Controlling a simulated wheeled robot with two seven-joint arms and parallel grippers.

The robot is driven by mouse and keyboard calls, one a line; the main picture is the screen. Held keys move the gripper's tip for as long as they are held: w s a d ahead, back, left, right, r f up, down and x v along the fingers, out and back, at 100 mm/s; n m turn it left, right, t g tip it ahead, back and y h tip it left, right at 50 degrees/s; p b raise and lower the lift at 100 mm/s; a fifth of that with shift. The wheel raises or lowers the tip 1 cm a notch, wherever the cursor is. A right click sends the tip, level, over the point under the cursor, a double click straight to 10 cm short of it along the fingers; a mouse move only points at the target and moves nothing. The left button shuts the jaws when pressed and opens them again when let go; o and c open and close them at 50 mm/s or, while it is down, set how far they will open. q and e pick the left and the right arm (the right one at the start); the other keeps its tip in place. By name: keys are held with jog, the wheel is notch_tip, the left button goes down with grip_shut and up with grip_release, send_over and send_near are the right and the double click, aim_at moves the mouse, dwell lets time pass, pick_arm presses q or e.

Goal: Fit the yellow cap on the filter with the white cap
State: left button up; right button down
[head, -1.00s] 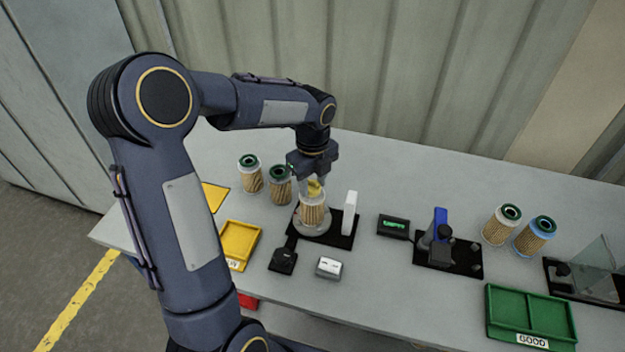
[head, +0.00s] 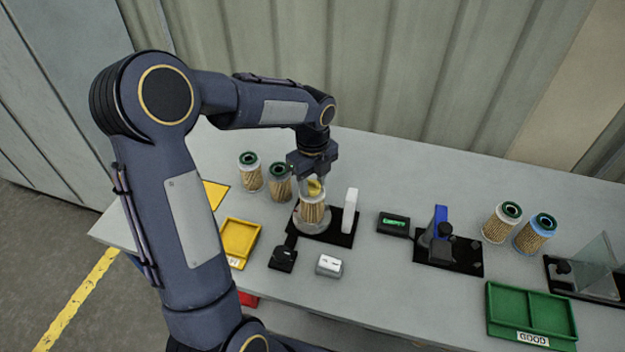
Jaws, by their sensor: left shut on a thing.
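My left gripper (head: 314,180) points down over the filter (head: 312,212) and is shut on the yellow cap (head: 315,187). The filter has tan pleats and a whitish top, and stands upright on the round grey plate (head: 298,226) of a black fixture. The yellow cap is at the top of this filter; whether it touches or is seated cannot be told at this size. The fingers partly hide the cap and the filter's top. My right gripper is not in view.
Two green-ringed filters (head: 250,172) (head: 280,184) stand close left of the gripper. A white upright block (head: 351,211) stands right of the filter. A yellow tray (head: 258,240), a black fixture with a blue part (head: 440,216), two more filters (head: 498,226) and a green GOOD tray (head: 488,312) share the table.

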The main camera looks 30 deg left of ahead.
pick_arm(q)
jog(key=o, duration=0.9)
jog(key=shift+o, duration=0.3)
jog(key=o, duration=0.3)
jog(key=shift+r, duration=0.2)
jog(key=shift+r+p, duration=0.85)
jog(key=shift+p, duration=0.1)
